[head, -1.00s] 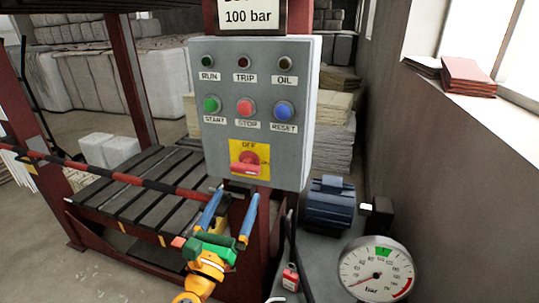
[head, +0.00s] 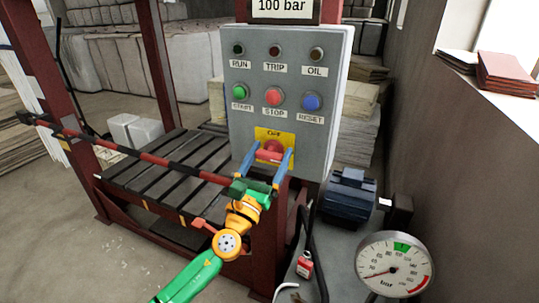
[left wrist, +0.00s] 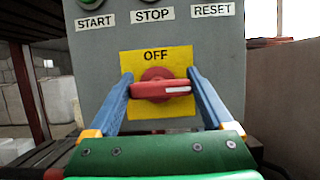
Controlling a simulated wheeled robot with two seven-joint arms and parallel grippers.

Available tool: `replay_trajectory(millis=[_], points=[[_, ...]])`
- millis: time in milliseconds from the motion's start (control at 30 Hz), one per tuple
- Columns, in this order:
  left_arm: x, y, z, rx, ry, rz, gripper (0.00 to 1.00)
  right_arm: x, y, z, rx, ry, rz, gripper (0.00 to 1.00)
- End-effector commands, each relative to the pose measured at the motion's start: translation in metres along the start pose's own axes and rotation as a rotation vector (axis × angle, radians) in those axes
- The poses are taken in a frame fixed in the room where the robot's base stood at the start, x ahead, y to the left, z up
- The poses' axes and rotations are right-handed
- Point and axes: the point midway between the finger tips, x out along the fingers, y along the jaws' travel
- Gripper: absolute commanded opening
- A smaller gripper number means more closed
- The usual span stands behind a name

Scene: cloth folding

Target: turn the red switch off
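The red switch (head: 270,151) is a rotary handle on a yellow plate (left wrist: 155,62) marked OFF, low on the grey control box (head: 240,70). In the left wrist view the red handle (left wrist: 160,90) lies roughly level, with a white mark at its right end. My left gripper (head: 269,160) is open, its two blue fingers on either side of the handle. In the left wrist view the left gripper (left wrist: 161,85) frames the handle with a finger near each end; I cannot tell whether they touch it. My right gripper is not in view.
Green, red and blue buttons (head: 273,96) sit above the switch. A red and black striped bar (head: 130,152) crosses the slatted press bed at left. A pressure gauge (head: 395,264), a blue motor (head: 348,195) and a red padlock (head: 305,265) are at lower right.

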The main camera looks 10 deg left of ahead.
Motion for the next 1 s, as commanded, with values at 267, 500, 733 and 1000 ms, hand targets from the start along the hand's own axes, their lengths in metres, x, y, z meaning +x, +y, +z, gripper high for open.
replay_trajectory(millis=[267,500,733,1000], points=[[0.0,0.0003,0.0003,-0.021,0.0,0.01,0.29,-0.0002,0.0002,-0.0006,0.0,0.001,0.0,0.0],[0.0003,0.0005,0.0009,-0.138,-0.001,0.057,0.29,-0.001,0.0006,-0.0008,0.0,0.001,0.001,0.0],[0.0007,0.0016,0.0019,-0.33,-0.001,0.137,0.29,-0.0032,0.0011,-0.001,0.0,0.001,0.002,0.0],[0.001,0.0031,0.0026,-0.567,0.0,0.235,0.29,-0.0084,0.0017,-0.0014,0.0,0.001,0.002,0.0]])
